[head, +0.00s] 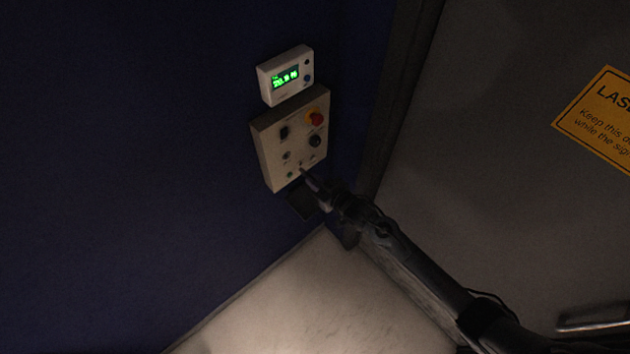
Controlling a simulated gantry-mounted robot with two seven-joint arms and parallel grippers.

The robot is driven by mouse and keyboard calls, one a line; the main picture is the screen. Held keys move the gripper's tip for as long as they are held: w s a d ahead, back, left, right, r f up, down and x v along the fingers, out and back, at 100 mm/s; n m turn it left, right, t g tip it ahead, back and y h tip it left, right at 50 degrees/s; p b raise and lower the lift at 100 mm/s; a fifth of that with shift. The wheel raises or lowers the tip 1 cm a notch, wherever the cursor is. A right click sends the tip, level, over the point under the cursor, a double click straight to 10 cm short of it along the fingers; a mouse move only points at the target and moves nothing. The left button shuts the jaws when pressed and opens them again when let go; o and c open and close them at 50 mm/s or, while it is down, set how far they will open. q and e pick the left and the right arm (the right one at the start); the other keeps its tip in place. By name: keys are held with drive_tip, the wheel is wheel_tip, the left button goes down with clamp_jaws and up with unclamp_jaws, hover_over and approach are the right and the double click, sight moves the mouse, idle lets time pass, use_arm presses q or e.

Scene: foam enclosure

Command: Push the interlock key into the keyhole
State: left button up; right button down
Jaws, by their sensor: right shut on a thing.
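A beige control panel (262,150) is fixed to the dark blue wall. It carries a red round button, a black rocker switch, a dark round knob and several small fittings. My right gripper (308,179) reaches in from the lower right, with its tips at the panel's lower edge area. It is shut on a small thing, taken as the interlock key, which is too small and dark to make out. I cannot tell which small fitting is the keyhole, or whether the tips touch the panel. My left gripper is not in view.
A white display box (285,75) with green digits sits just above the panel. A grey door (500,150) with a yellow laser warning sign (603,118) and a handle (595,324) stands to the right. A pale floor (300,300) lies below. The wall left of the panel is bare.

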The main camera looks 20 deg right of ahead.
sight(307, 173)
drive_tip(key=shift+r, duration=0.1)
drive_tip(key=shift+w+a+b, duration=0.2)
drive_tip(key=shift+w+b, duration=0.15)
drive_tip(key=shift+w, duration=0.3)
drive_tip(key=shift+w+a+b, duration=0.25)
drive_tip(key=shift+w+b, duration=0.2)
drive_tip(key=shift+w, duration=0.35)
drive_tip(key=shift+w+a+b, duration=0.25)
drive_tip(key=shift+w+b, duration=0.2)
drive_tip(key=shift+w, duration=0.35)
drive_tip(key=shift+w+a, duration=0.15)
drive_tip(key=shift+w, duration=0.3)
drive_tip(key=shift+b, duration=0.3)
drive_tip(key=shift+w, duration=0.1)
drive_tip(key=shift+p, duration=0.3)
